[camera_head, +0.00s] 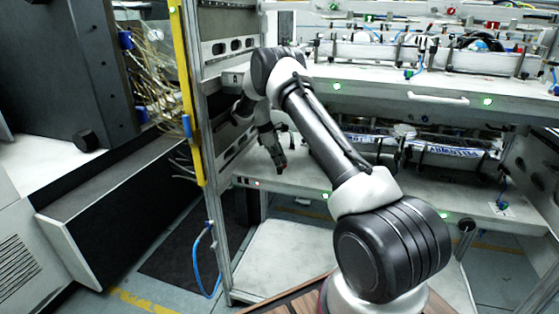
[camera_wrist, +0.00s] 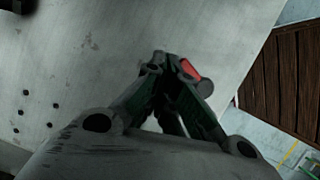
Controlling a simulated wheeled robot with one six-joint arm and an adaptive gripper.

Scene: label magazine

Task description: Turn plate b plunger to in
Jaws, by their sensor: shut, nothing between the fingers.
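My gripper (camera_head: 281,166) points down over the lower grey shelf, beside the metal frame on the left. In the wrist view my gripper (camera_wrist: 165,62) is shut, with its fingertips together and nothing held between them. A small red part (camera_wrist: 189,69) shows at the right fingertip; I cannot tell whether it belongs to the gripper. A plate marked A (camera_head: 235,78) is on the frame behind my arm. I cannot make out plate b or its plunger; my arm covers part of the frame.
A yellow post (camera_head: 187,90) stands at the left. The wrist view shows a pale surface with several dark holes (camera_wrist: 53,104).

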